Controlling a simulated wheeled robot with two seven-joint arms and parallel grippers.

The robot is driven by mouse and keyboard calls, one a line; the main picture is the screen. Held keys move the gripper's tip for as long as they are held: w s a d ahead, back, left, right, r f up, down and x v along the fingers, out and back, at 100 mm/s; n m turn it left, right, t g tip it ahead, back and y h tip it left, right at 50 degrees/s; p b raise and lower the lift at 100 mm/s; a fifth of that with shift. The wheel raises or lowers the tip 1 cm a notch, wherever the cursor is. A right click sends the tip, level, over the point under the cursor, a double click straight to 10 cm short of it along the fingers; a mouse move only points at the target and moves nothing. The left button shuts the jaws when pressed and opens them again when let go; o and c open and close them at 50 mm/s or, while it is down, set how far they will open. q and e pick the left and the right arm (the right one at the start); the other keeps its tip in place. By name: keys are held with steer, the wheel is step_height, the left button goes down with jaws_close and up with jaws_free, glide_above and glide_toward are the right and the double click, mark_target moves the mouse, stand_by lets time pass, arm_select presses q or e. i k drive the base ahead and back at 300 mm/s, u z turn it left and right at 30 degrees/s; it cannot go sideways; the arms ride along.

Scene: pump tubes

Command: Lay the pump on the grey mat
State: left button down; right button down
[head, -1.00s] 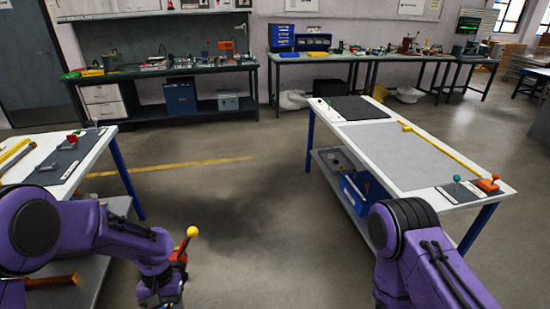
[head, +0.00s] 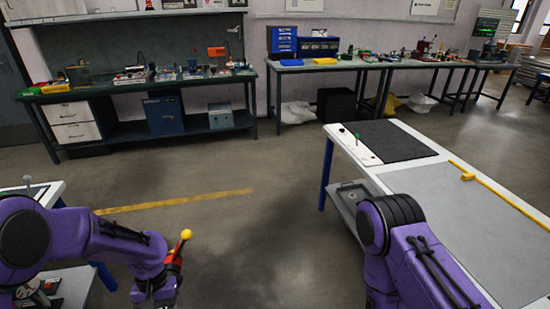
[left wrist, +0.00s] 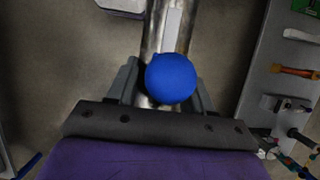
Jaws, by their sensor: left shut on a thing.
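My left gripper (head: 168,278) is at the lower left of the head view, over open floor. It is shut on the pump (head: 175,258), which shows there as a red part with a yellow ball on top. In the left wrist view the pump shows as a shiny metal tube (left wrist: 157,38) with a blue ball (left wrist: 171,78) between the fingers. Much of the pump is hidden by the gripper. The grey mat (head: 470,225) lies on the white table at right, apart from the pump. My right arm shows, but its gripper is out of view.
The white table (head: 405,175) also carries a dark mat (head: 385,140) at its far end and a yellow bar (head: 500,194) along the grey mat's right edge. A shelf (head: 348,200) sits below. Another table (head: 45,192) is at far left. Open floor lies between, with workbenches behind.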

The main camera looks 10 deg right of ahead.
mark_target(468, 215)
steer(key=i, duration=1.7)
steer(key=z, duration=3.3)
